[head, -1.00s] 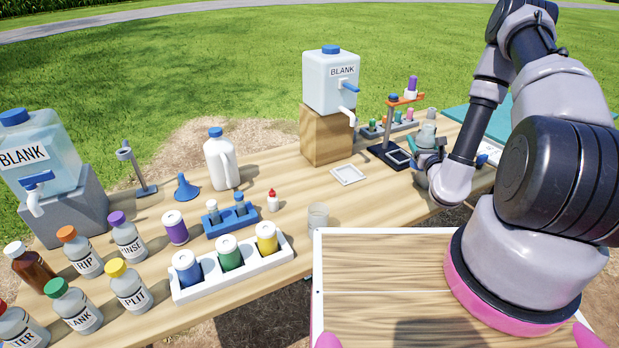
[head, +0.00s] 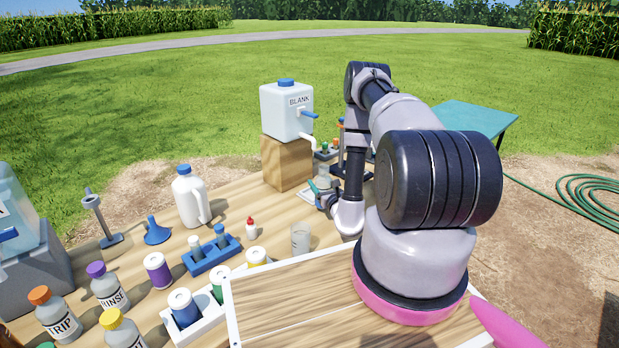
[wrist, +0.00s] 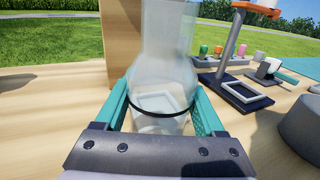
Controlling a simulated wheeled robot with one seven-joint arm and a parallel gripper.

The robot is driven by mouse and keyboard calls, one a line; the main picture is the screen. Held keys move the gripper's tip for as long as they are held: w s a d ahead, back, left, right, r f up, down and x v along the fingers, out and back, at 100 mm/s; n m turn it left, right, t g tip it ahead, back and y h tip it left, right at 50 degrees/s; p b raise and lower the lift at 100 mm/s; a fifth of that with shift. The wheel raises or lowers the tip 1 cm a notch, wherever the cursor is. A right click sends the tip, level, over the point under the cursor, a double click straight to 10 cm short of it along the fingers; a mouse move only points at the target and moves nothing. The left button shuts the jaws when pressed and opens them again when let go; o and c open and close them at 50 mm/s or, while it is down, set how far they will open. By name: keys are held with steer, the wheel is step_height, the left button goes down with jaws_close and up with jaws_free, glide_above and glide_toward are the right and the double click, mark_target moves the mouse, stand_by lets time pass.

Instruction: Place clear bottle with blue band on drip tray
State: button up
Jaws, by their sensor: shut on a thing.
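My gripper (wrist: 160,112) has teal fingers on both sides of a clear bottle (wrist: 167,60) and is shut on it. The bottle looks upright in the wrist view, with a thin dark ring around its lower part; I cannot make out a blue band. Through the clear wall I see the white square frame of the drip tray (wrist: 158,102) on the table, beyond or beneath the bottle. I cannot tell whether bottle and tray touch. In the head view the bottle (head: 323,180) and my gripper (head: 322,192) are small and partly hidden by my arm, right of the wooden block.
The wooden block (head: 287,163) carries the BLANK container (head: 287,110), whose spout overhangs near the bottle. A dark-based stand (wrist: 234,92) is to the right in the wrist view, and a grey rounded object (wrist: 302,125) nearer. A clear cup (head: 300,238) stands closer to me.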

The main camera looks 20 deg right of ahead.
steer(key=w, duration=0.6)
steer(key=shift+w+d, duration=0.1)
steer(key=shift+w, duration=0.15)
steer(key=w, duration=0.3)
steer(key=shift+w+f, duration=0.3)
steer(key=shift+f, duration=0.45)
steer(key=shift+f, duration=0.2)
steer(key=o, duration=1.4)
steer(key=shift+o, duration=0.2)
steer(key=shift+r, duration=0.1)
